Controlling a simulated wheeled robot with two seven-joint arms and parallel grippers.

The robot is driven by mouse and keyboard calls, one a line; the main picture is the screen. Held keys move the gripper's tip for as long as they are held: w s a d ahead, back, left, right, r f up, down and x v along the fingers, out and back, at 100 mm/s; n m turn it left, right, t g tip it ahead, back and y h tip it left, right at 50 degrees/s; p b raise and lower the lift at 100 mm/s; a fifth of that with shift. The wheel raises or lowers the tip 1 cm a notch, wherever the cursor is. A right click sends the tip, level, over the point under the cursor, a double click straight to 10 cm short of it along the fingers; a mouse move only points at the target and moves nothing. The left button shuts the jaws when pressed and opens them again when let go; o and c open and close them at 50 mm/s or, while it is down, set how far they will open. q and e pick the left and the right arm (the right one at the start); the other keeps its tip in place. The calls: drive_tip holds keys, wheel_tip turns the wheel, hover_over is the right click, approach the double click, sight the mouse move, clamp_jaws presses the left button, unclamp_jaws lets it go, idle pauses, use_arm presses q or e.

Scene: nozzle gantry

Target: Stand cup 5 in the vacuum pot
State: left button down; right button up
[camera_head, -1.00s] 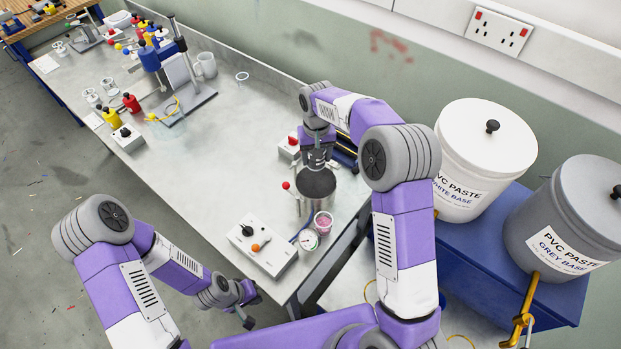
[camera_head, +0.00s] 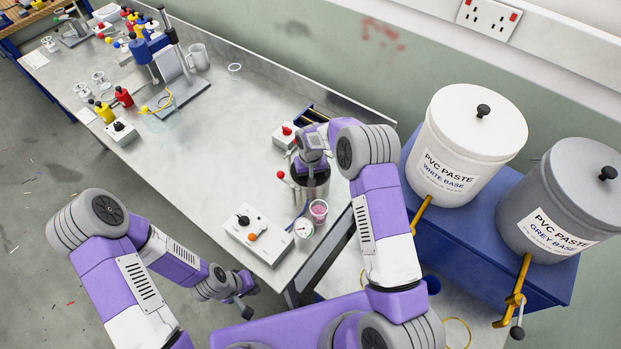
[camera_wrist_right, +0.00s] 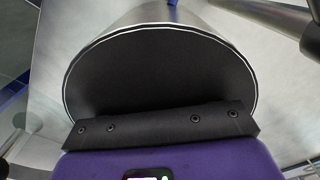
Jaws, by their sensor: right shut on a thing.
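The vacuum pot (camera_head: 316,190) is a dark metal cylinder near the front right of the bench. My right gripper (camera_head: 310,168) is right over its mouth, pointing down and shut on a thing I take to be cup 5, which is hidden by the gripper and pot. In the right wrist view a wide dark round opening (camera_wrist_right: 160,75) with a bright rim fills the middle, probably the pot's. No cup shows there. My left gripper (camera_head: 247,300) is empty, low beyond the bench's front edge, with its fingers apart.
A clear cup of pink stuff (camera_head: 318,210) and a round gauge (camera_head: 303,229) stand close by the pot. A control box (camera_head: 257,238) lies to its left, a red-button box (camera_head: 285,136) behind. Two paste tubs (camera_head: 470,140) are right. Mid-bench is clear.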

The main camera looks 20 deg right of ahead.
drive_tip(key=shift+f, duration=0.25)
drive_tip(key=shift+f, duration=0.1)
drive_tip(key=shift+f+b, duration=0.15)
drive_tip(key=shift+b, duration=0.15)
drive_tip(key=o, duration=0.9)
drive_tip(key=shift+o, duration=0.2)
drive_tip(key=shift+r, duration=0.2)
wheel_tip(320, 180, up, 12)
drive_tip(key=shift+s, duration=0.1)
